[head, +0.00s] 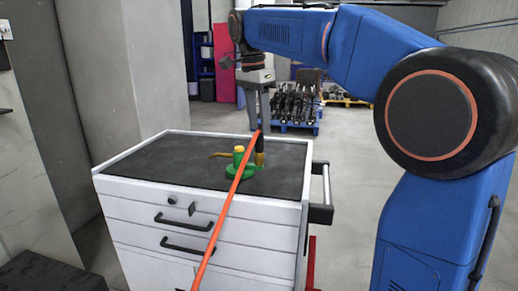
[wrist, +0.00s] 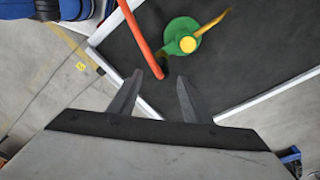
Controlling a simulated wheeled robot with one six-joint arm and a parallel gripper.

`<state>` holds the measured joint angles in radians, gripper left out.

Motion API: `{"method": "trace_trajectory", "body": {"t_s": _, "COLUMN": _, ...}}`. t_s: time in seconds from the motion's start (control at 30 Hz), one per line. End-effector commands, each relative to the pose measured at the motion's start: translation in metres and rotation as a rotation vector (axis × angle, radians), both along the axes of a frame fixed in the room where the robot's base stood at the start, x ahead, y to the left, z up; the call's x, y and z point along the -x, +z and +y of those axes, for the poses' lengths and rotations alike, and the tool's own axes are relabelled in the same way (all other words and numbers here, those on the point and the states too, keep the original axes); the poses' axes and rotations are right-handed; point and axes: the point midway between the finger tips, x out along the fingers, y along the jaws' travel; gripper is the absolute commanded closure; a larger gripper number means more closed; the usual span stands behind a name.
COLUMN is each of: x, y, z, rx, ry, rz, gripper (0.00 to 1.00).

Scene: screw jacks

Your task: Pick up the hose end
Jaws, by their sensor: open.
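The orange hose (head: 223,215) rises at a slant from the bottom of the head view to my gripper (head: 258,130). In the head view a black piece (head: 259,143) with a brass-coloured tip (head: 259,159) shows below the fingers, apparently the hose end. In the wrist view the orange hose (wrist: 139,36) runs down to a point between the two fingertips (wrist: 160,77). My gripper is open and points down above the cart top. I cannot tell whether the fingers touch the hose; the black piece is not clear in the wrist view.
A green screw jack (head: 238,172) with a yellow top and yellow lever stands on the dark cart top (head: 170,155), just left of the hose end; it also shows in the wrist view (wrist: 183,30). The white cart has raised edges and a side handle (head: 321,212).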

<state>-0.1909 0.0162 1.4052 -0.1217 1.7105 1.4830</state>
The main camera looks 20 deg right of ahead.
Motion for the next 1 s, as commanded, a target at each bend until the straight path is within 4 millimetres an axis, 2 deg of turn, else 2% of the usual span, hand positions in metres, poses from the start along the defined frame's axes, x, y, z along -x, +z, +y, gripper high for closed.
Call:
{"method": "trace_trajectory", "body": {"t_s": 0.1, "x": 0.000, "y": -0.015, "z": -0.002, "rx": 0.001, "ry": 0.000, "rz": 0.002, "gripper": 0.55}}
{"method": "trace_trajectory", "body": {"t_s": 0.37, "x": -0.001, "y": -0.030, "z": -0.002, "rx": 0.000, "ry": 0.001, "rz": 0.001, "gripper": 0.55}}
{"method": "trace_trajectory", "body": {"t_s": 0.7, "x": -0.002, "y": -0.071, "z": 0.000, "rx": 0.000, "ry": 0.001, "rz": 0.001, "gripper": 0.55}}
{"method": "trace_trajectory", "body": {"t_s": 1.0, "x": -0.002, "y": -0.076, "z": -0.001, "rx": 0.000, "ry": 0.001, "rz": 0.000, "gripper": 0.55}}
